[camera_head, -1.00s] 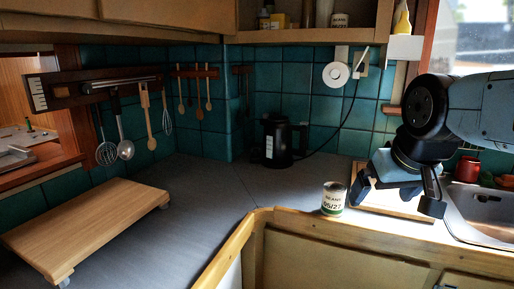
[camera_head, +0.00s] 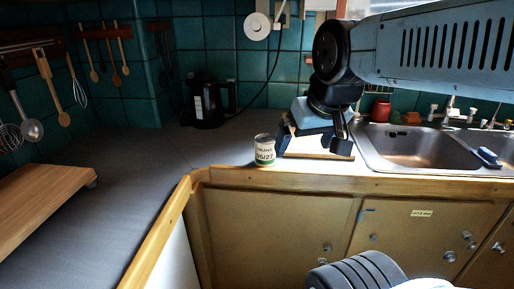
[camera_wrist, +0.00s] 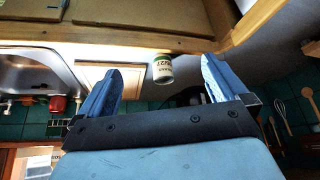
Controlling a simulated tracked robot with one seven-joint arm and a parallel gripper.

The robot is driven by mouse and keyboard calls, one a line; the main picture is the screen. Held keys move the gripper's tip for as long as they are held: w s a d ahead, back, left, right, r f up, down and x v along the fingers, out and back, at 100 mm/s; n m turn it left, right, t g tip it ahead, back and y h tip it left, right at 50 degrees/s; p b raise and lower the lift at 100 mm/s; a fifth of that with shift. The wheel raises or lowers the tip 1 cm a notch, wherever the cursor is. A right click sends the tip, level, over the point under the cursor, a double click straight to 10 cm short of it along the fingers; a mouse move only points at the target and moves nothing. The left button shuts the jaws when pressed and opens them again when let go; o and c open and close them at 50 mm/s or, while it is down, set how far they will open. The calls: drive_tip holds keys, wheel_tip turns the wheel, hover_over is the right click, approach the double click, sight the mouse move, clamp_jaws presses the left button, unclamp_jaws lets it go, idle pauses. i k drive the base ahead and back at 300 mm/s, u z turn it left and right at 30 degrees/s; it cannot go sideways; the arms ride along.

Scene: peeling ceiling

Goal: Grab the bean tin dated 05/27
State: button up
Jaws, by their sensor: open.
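The bean tin (camera_head: 264,151) is a small white and green can marked "BEANS" and 05/27. It stands upright on the counter near its front edge, at the inner corner. In the wrist view the tin (camera_wrist: 163,69) appears upside down, between and beyond the two blue fingers. My gripper (camera_head: 314,146) is just right of the tin in the head view, above a pale board, with its fingers spread. The wrist view shows my gripper (camera_wrist: 160,80) open and empty, with the tin apart from both fingers.
A pale board (camera_head: 318,154) lies under my gripper. The sink (camera_head: 415,150) is to the right, with a red pot (camera_head: 380,110) behind it. A black kettle (camera_head: 205,103) stands back left. A wooden board (camera_head: 40,205) lies on the left counter, with clear counter between.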

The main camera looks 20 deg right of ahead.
sight(265, 154)
drive_tip(key=u, duration=1.3)
drive_tip(key=k, duration=1.4)
drive_tip(key=z, duration=0.9)
drive_tip(key=i, duration=1)
drive_tip(key=u, duration=0.05)
